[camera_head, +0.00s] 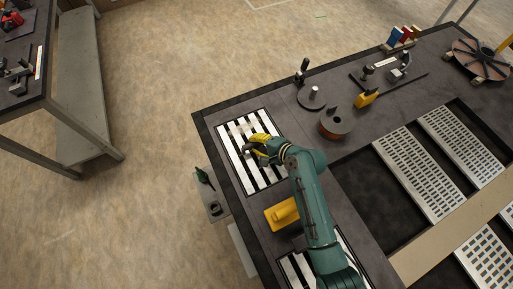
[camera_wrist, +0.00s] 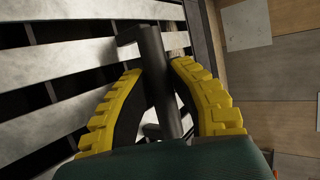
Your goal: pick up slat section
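The slat section (camera_head: 236,141), a dark frame with pale parallel slats, lies in the left end of the bench. Its slats (camera_wrist: 60,65) fill the left of the wrist view. A grey post-like handle (camera_wrist: 152,45) with a short crosspiece stands up from it. My gripper (camera_head: 254,149) is over the slats near the middle of the section. In the wrist view its yellow ribbed fingers (camera_wrist: 157,72) lie on both sides of the handle. Their tips appear to close on it. The exact contact on the dark inner pads is partly hidden. The section appears to rest in the bench.
A yellow block (camera_head: 283,213) stands on the bench just below the section. A round base with a post (camera_head: 312,98) and a brown-rimmed disc (camera_head: 335,124) stand to the right. Open floor lies beyond.

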